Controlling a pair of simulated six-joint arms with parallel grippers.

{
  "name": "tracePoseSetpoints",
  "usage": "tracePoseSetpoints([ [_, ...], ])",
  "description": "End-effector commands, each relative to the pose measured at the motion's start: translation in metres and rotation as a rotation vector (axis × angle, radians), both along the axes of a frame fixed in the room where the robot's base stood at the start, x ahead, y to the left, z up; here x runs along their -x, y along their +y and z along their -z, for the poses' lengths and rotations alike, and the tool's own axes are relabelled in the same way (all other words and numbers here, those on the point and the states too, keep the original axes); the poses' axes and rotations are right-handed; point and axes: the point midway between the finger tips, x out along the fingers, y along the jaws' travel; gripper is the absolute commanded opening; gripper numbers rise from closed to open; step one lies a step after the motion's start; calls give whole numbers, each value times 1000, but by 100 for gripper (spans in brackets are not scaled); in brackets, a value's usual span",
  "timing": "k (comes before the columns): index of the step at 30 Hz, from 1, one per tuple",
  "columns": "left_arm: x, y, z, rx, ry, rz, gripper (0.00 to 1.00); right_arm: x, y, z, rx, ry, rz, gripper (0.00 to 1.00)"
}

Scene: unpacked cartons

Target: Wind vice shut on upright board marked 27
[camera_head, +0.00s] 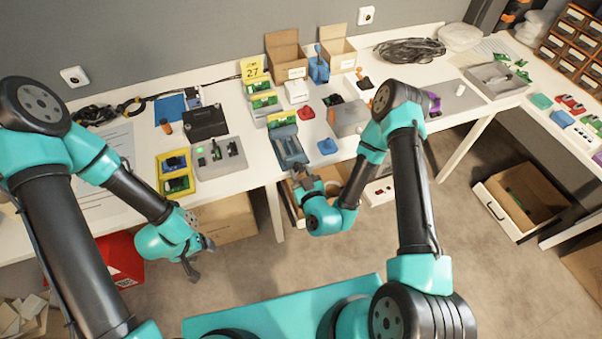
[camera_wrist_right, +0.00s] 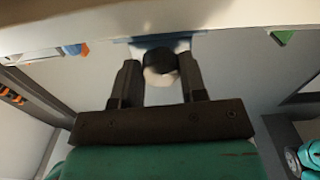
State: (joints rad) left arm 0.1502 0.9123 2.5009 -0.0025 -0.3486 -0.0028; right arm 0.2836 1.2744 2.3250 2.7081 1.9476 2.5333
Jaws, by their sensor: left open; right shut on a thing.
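The blue vice (camera_head: 289,146) sits at the table's front edge, its front end reaching the edge. Green boards in light holders (camera_head: 282,119) stand just behind it; I cannot tell whether one is between its jaws. A yellow card marked 27 (camera_head: 251,69) stands further back. My right gripper (camera_head: 303,174) is at the vice's front, below the table edge. In the right wrist view its fingers (camera_wrist_right: 160,80) are shut on a dark round knob (camera_wrist_right: 158,61), with a pale disc by it. My left gripper (camera_head: 198,263) is open and empty, hanging low in front of the table.
A grey metal box (camera_head: 347,118) and a small blue block (camera_head: 327,147) are right of the vice. Cardboard boxes (camera_head: 286,55) stand behind. An open drawer is under the table near my right gripper.

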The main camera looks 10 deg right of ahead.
Motion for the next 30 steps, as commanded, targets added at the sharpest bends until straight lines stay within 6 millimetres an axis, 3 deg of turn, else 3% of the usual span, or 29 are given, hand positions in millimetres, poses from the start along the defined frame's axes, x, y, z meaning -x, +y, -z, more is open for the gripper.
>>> tracePoseSetpoints([
  [14,0,0,0,0,0,0,64,0,0,0,-23,3,0,15],
  [15,0,0,0,0,0,0,64,0,0,0,-23,3,0,41],
  [21,0,0,0,0,0,0,64,0,0,0,-23,3,0,60],
  [23,0,0,0,0,0,0,64,0,0,0,-22,3,0,65],
  [30,0,0,0,0,0,0,64,1,0,0,-22,3,0,65],
])
